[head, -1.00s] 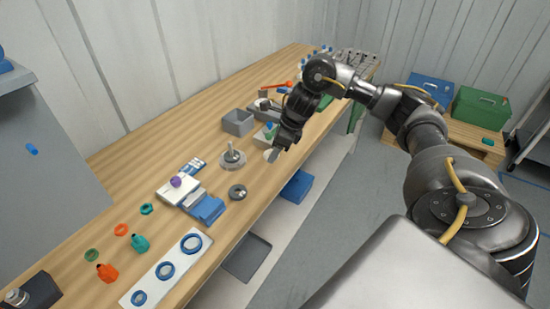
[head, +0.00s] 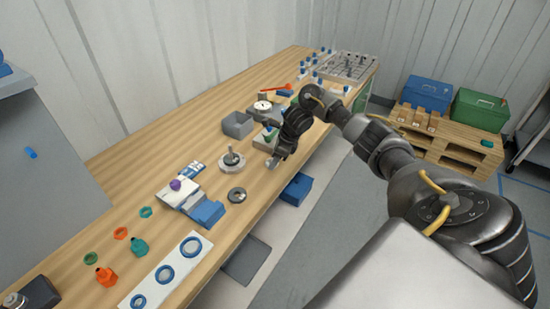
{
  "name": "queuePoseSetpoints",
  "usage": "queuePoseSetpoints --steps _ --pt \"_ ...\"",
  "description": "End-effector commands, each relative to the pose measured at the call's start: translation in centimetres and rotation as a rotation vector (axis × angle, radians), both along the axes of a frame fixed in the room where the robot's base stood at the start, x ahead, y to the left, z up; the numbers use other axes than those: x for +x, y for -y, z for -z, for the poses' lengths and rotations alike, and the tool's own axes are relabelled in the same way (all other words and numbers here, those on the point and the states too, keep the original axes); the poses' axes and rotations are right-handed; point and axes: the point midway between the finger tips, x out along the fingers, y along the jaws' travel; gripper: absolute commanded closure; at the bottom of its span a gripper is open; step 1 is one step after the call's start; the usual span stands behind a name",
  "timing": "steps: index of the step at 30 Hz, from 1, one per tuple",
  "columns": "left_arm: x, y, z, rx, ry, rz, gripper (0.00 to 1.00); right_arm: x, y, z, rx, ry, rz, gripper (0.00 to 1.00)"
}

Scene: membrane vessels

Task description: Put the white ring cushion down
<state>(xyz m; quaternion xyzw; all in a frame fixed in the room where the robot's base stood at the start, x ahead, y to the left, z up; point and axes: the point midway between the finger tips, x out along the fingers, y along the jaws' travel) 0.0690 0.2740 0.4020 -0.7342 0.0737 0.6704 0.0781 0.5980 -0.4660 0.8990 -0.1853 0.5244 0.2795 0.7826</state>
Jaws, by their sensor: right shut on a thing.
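My right gripper (head: 273,162) points down over the front edge of the bench, right of the round metal stand with a post (head: 232,161). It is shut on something. The fingers and wrist hide nearly all of it, so I cannot make out the white ring cushion's shape or whether it touches the bench. A pale round shape showed at the fingertips a second ago, which fits the cushion. My left gripper is not in view.
A grey open bin (head: 237,125) and a white dial-like disc (head: 263,106) stand behind the gripper. A dark metal ring (head: 237,194) lies near the front edge. A white strip with blue rings (head: 166,271) lies at lower left. A blue box (head: 297,188) sits below the bench edge.

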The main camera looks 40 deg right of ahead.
Motion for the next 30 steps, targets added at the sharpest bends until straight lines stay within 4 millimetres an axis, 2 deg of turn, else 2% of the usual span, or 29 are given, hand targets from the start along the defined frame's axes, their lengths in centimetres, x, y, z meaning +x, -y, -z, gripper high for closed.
queuePoseSetpoints --steps 8,13,14,18,26,30 --pt "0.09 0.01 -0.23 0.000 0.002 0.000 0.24 0.03 0.05 0.33 -0.001 0.002 0.001 0.77" --pt "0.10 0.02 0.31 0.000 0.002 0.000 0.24 0.04 0.05 0.78 -0.001 0.002 0.002 0.77" --pt "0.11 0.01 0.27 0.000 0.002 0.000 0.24 0.04 0.05 0.73 -0.001 0.002 0.002 0.54" --pt "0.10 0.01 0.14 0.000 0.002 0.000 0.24 0.04 0.04 0.61 -0.001 0.002 0.002 0.36" --pt "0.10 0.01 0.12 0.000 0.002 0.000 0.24 0.03 0.04 0.58 -0.001 0.002 0.002 0.34" --pt "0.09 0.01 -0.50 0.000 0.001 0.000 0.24 0.03 0.05 -0.05 0.000 0.003 0.001 0.34"
